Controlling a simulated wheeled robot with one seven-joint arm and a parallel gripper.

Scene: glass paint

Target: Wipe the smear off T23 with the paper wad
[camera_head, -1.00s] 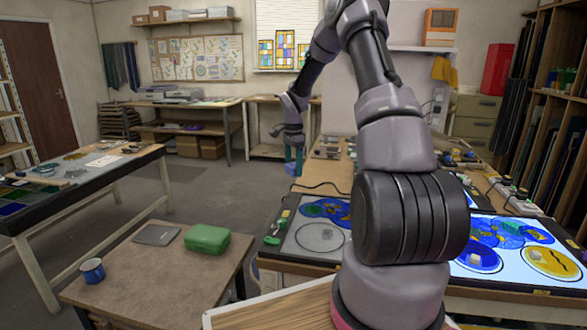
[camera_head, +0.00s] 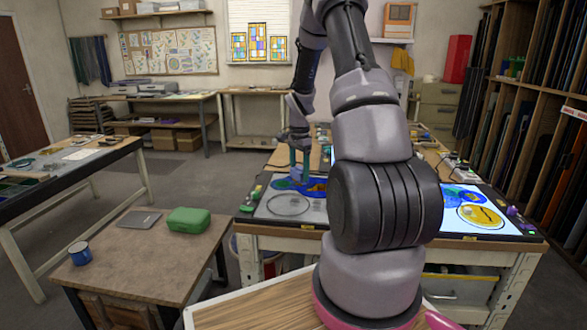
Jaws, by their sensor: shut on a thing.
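My gripper (camera_head: 299,173) reaches down over the far part of the left glass panel, beside the blue and orange painted pieces (camera_head: 311,185). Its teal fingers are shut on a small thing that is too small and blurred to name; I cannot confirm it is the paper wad. I cannot tell whether it touches the glass. The left panel (camera_head: 268,217) is grey and unlit, with a ring outline (camera_head: 290,204). No T23 label is readable, and I cannot make out which piece bears the smear. My arm hides the bench's middle.
A lit panel (camera_head: 456,222) with blue and yellow painted rounds lies right of my arm. A low table (camera_head: 135,255) at left holds a green case (camera_head: 188,220), a blue mug (camera_head: 79,253) and a grey flat thing (camera_head: 139,219). Floor between the tables is clear.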

